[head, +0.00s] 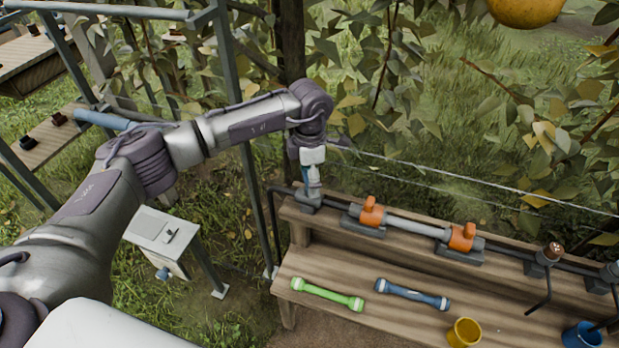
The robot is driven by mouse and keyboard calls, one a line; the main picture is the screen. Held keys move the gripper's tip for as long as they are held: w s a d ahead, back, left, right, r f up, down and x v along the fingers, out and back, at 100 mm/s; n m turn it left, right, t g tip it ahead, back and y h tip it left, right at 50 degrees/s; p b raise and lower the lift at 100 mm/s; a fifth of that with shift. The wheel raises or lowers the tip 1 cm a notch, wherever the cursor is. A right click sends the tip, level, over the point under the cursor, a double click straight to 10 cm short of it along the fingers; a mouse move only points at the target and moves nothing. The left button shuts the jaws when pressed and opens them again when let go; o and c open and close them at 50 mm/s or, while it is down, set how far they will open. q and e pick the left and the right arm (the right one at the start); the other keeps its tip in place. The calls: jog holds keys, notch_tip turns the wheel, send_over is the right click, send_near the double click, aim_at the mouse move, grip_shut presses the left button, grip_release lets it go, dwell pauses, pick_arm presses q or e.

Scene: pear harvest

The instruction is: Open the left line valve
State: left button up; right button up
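A dark pipe line runs along the raised back shelf of the wooden bench (335,265). At its left end is a grey fitting (310,201), with a small blue part (313,176) above it. My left gripper (313,168) points down at this fitting from above. The fingers are small and partly hidden, so I cannot tell whether they touch or grip the blue part. To the right, a left orange valve (372,211) and a right orange valve (462,237) sit on dark blocks, joined by a grey pipe (418,227). My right gripper is not in view.
A green tube (327,294) and a blue tube (412,294) lie on the lower bench. A yellow cup (464,333) and a blue bucket (582,336) are at the front right. Wires and leafy branches are behind. A metal post (247,130) stands left of the bench.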

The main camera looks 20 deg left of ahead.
pick_arm(q)
jog(key=n, duration=0.5)
jog(key=shift+r+n, duration=0.1)
jog(key=shift+n, duration=0.2)
jog(key=n, duration=0.5)
jog(key=shift+n, duration=0.3)
jog(key=o, duration=1)
notch_tip(320, 180, up, 12)
dwell(0.5)
